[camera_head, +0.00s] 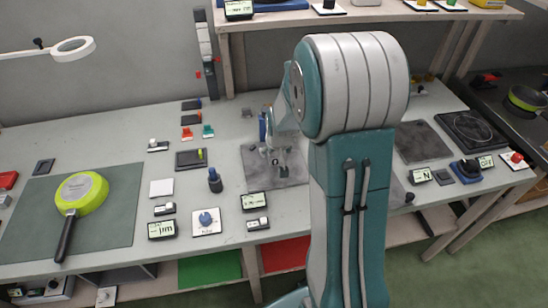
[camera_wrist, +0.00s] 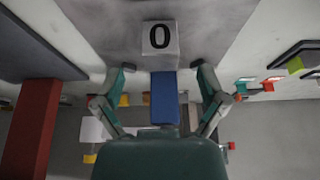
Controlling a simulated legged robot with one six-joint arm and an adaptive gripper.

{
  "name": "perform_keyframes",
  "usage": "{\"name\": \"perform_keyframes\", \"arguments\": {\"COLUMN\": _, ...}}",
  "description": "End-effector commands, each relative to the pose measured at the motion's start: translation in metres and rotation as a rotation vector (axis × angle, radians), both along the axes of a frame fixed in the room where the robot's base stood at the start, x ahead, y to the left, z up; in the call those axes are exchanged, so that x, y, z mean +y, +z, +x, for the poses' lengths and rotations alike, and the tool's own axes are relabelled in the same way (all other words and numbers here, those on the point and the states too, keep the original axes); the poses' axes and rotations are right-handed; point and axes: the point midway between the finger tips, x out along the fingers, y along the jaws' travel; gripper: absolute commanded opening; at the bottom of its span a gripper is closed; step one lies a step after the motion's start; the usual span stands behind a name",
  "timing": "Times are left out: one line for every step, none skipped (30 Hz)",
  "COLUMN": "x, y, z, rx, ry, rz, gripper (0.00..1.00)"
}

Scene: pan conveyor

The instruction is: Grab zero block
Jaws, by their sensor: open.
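The zero block (camera_wrist: 174,48) is a pale cube with a black 0 on the face toward the wrist camera. It rests on a grey plate (camera_wrist: 105,20), which also shows in the head view (camera_head: 296,178). My gripper (camera_wrist: 164,68) is open in the wrist view. Its two teal fingers are spread to the left and right, with the block centred ahead of the gap and no clear contact. A blue upright piece (camera_wrist: 164,98) shows between the fingers, below the block in the picture. In the head view, my arm hides part of this area.
A green pan (camera_head: 82,194) lies on a dark mat at the left. Labelled switches and a blue knob (camera_head: 206,219) line the bench's front. A red bar (camera_wrist: 36,130) stands left of my gripper in the wrist view. A shelf (camera_head: 400,14) runs along the back.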

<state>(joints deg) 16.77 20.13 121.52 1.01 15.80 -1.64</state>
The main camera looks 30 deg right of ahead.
Motion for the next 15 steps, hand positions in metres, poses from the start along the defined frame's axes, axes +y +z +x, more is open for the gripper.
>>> {"name": "perform_keyframes", "arguments": {"x": -0.001, "y": -0.007, "z": 0.003, "rx": 0.003, "ry": 0.0, "rz": 0.001, "gripper": 0.91}}
{"name": "perform_keyframes", "arguments": {"x": -0.002, "y": -0.011, "z": 0.005, "rx": 0.004, "ry": 0.0, "rz": 0.001, "gripper": 0.91}}
{"name": "perform_keyframes", "arguments": {"x": -0.003, "y": -0.016, "z": 0.009, "rx": 0.004, "ry": 0.0, "rz": 0.001, "gripper": 0.91}}
{"name": "perform_keyframes", "arguments": {"x": -0.003, "y": -0.02, "z": 0.011, "rx": 0.004, "ry": 0.0, "rz": 0.001, "gripper": 0.91}}
{"name": "perform_keyframes", "arguments": {"x": -0.004, "y": -0.024, "z": 0.013, "rx": 0.004, "ry": 0.0, "rz": 0.001, "gripper": 0.91}}
{"name": "perform_keyframes", "arguments": {"x": -0.005, "y": -0.029, "z": 0.015, "rx": 0.004, "ry": 0.001, "rz": 0.001, "gripper": 0.91}}
{"name": "perform_keyframes", "arguments": {"x": -0.005, "y": -0.032, "z": 0.016, "rx": 0.004, "ry": 0.001, "rz": 0.001, "gripper": 0.91}}
{"name": "perform_keyframes", "arguments": {"x": -0.005, "y": -0.034, "z": 0.017, "rx": 0.003, "ry": 0.001, "rz": 0.0, "gripper": 0.91}}
{"name": "perform_keyframes", "arguments": {"x": -0.006, "y": -0.037, "z": 0.018, "rx": 0.002, "ry": 0.001, "rz": 0.0, "gripper": 0.91}}
{"name": "perform_keyframes", "arguments": {"x": -0.006, "y": -0.038, "z": 0.019, "rx": 0.002, "ry": 0.001, "rz": 0.0, "gripper": 0.91}}
{"name": "perform_keyframes", "arguments": {"x": -0.006, "y": -0.039, "z": 0.019, "rx": 0.002, "ry": 0.001, "rz": 0.0, "gripper": 0.91}}
{"name": "perform_keyframes", "arguments": {"x": -0.006, "y": -0.04, "z": 0.019, "rx": 0.001, "ry": 0.001, "rz": 0.0, "gripper": 0.91}}
{"name": "perform_keyframes", "arguments": {"x": -0.006, "y": -0.04, "z": 0.02, "rx": 0.001, "ry": 0.001, "rz": 0.0, "gripper": 0.91}}
{"name": "perform_keyframes", "arguments": {"x": -0.006, "y": -0.04, "z": 0.019, "rx": 0.001, "ry": 0.001, "rz": 0.0, "gripper": 0.91}}
{"name": "perform_keyframes", "arguments": {"x": -0.006, "y": -0.04, "z": 0.02, "rx": 0.0, "ry": 0.001, "rz": 0.0, "gripper": 0.91}}
